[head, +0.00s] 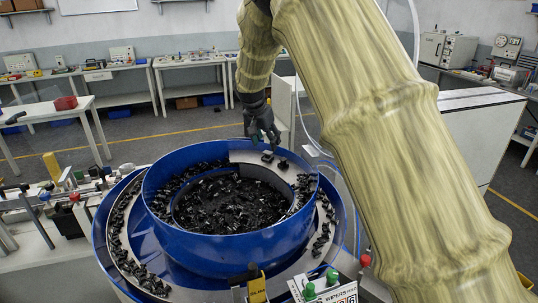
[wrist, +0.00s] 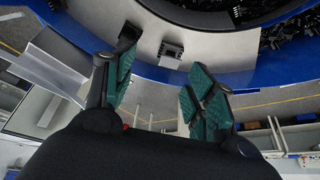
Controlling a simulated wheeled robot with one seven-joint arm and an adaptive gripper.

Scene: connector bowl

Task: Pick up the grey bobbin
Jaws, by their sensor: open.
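A small dark grey piece (wrist: 172,49), which looks like the bobbin, lies on the pale ledge of the blue feeder bowl (wrist: 215,43). A blacker piece (wrist: 128,35) lies left of it in the wrist view, partly behind the left fingertip. In the head view two small dark pieces, one nearer my gripper (head: 267,156) and one to its right (head: 283,163), sit on the ledge; I cannot tell which is the bobbin. My gripper (head: 264,139) hangs just above the ledge, fingers down. In the wrist view its green-padded fingers (wrist: 163,75) are apart and empty, with the grey piece beyond the gap.
The blue bowl (head: 225,246) holds a heap of black parts (head: 232,204), with more along its outer spiral track (head: 123,246). Its raised blue rim stands close to my gripper. Green-knobbed controls (head: 332,277) stand at the front. My arm covers the right side of the head view.

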